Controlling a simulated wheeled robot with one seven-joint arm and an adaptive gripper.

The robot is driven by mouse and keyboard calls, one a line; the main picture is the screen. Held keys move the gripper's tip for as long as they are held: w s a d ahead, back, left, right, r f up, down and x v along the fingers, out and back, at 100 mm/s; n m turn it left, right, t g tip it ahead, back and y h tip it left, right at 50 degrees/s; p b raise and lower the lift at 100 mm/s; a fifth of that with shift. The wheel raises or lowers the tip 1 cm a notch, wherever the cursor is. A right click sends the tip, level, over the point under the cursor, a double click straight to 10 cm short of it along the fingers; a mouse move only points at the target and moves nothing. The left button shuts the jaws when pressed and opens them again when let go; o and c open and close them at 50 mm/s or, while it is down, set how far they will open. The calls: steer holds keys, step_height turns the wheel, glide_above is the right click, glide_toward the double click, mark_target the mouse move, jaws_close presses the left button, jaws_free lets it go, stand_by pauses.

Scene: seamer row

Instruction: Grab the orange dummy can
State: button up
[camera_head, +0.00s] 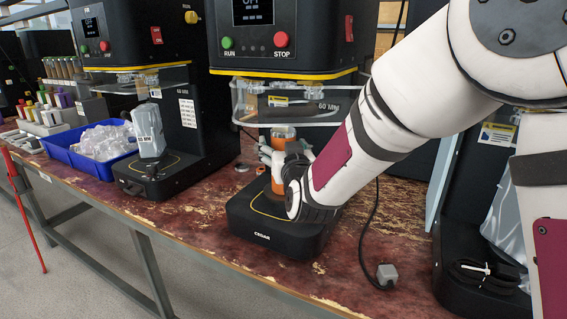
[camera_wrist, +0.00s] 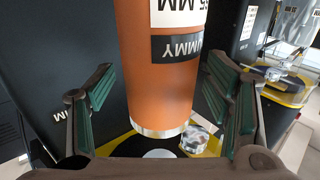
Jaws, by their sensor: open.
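The orange dummy can (camera_head: 284,132) stands upright at the middle seamer, on or just above its base plate, partly hidden by my gripper and arm. It also fills the middle of the wrist view (camera_wrist: 155,85), with a white label and a black "DUMMY" label upside down. My gripper (camera_head: 274,155) is open around the can. In the wrist view my gripper's (camera_wrist: 163,95) green-padded fingers stand on either side of the can, with gaps visible. I cannot tell whether the can touches the seamer's plate.
The middle seamer (camera_head: 262,237) has a clear guard (camera_head: 300,117) just above the can. A left seamer (camera_head: 150,178) and a blue bin (camera_head: 88,165) of clear bags stand to the left. A cable with a grey plug (camera_head: 386,274) lies right on the worn bench.

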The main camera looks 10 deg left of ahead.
steer(key=c, duration=1.4)
steer(key=shift+r, duration=0.1)
